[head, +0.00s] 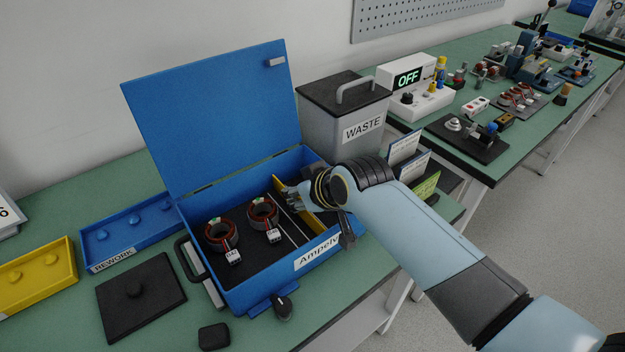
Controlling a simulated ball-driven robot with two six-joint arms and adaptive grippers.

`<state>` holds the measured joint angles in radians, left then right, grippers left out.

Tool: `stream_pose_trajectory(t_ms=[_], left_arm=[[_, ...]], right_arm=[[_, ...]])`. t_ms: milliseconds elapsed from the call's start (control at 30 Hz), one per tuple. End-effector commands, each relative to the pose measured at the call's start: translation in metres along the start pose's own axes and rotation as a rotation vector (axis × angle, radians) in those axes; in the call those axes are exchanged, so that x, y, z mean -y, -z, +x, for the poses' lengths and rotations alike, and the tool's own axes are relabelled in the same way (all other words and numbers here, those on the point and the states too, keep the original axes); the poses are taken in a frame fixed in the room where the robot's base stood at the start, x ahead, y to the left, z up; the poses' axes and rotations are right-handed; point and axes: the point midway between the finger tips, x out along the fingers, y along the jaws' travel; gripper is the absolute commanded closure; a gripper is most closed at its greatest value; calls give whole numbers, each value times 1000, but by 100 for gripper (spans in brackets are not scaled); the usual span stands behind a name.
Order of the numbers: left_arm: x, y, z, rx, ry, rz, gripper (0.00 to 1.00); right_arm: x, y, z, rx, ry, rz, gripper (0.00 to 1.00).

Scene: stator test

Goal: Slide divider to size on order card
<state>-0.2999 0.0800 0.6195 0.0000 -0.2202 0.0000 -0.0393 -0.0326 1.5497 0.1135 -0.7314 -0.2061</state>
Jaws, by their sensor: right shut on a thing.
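The blue case (239,292) stands open on the green bench with its lid up. Inside, a yellow divider (287,206) stands upright across the dark floor, right of two stators. The left stator (221,235) and the right stator (263,213) have copper-coloured rings and small white tags. My right gripper (305,196) is at the divider and shut on it; the wrist hides part of the divider and the case's right end. Order cards (404,148) stand in a holder right of the case; their text is too small to read. My left gripper is not in view.
A grey WASTE bin (345,118) stands behind the case. A blue REWORK tray (128,233), a yellow tray (37,277) and a black plate (140,296) lie to the left. A tester (413,89) reading OFF sits on the far bench.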

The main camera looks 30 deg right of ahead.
Motion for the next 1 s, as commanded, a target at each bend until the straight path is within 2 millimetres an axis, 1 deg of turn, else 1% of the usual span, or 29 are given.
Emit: stream_pose_trajectory(t_ms=[33,133,433,467,600,867,1000], left_arm=[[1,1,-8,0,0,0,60],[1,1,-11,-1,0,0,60],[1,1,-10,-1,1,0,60],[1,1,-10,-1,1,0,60],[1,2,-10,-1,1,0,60],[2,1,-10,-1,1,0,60],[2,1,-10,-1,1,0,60]], right_arm=[[10,2,-3,4,4,4,100],[20,1,-2,3,2,1,100],[20,0,0,2,0,-1,100],[20,0,0,2,0,-1,84],[20,0,0,2,0,-1,66],[20,0,-1,2,0,-1,65],[20,0,-10,0,0,-1,65]])
